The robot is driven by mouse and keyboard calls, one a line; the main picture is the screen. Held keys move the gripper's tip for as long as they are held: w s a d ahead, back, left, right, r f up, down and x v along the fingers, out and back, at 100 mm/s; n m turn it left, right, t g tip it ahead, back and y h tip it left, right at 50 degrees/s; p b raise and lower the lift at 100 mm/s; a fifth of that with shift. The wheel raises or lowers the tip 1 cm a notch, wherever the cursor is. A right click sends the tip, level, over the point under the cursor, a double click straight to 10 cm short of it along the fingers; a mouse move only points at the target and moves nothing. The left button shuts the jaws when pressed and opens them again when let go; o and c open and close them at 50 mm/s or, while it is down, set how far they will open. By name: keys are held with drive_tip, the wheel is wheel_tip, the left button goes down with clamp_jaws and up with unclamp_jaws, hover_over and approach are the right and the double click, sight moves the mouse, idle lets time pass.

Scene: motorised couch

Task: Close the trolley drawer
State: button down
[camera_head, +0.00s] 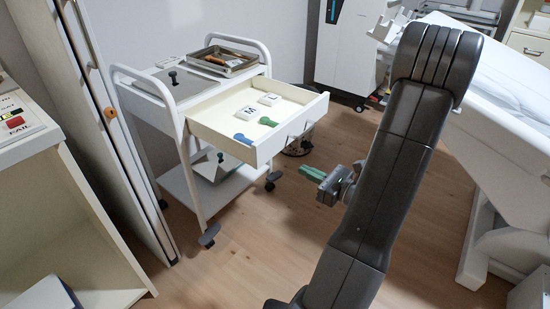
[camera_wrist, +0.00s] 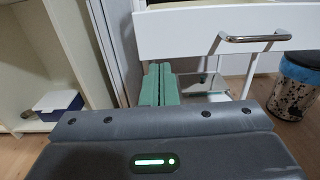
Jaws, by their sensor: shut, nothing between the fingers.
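The white trolley (camera_head: 175,123) stands on the wood floor at the left of the head view. Its drawer (camera_head: 262,149) is pulled out toward the right, with white labelled blocks and blue and green items inside. In the wrist view the drawer front (camera_wrist: 215,18) spans the top, with its metal bar handle (camera_wrist: 252,38) right of the fingers. My gripper (camera_head: 308,173), with green fingers, is shut and empty, in front of and below the drawer front. Its fingers (camera_wrist: 159,84) also show in the wrist view, pressed together, left of the handle. I cannot tell how far they are from the drawer.
A tray (camera_head: 224,60) sits on the trolley top. A bin (camera_wrist: 295,85) stands on the floor right of the handle. A shelf cabinet (camera_head: 50,215) is at the left and a white couch (camera_head: 508,138) at the right. The floor before the trolley is clear.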

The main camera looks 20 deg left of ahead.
sight(266, 152)
drive_tip(key=b+x, duration=0.2)
drive_tip(key=x, duration=0.9)
drive_tip(key=shift+a, duration=0.3)
drive_tip(key=x, duration=3.1)
drive_tip(key=shift+w+a+f, duration=0.15)
drive_tip(key=shift+a+f, duration=0.05)
drive_tip(key=shift+a, duration=0.1)
drive_tip(key=shift+r, duration=0.25)
drive_tip(key=shift+a+r, duration=0.1)
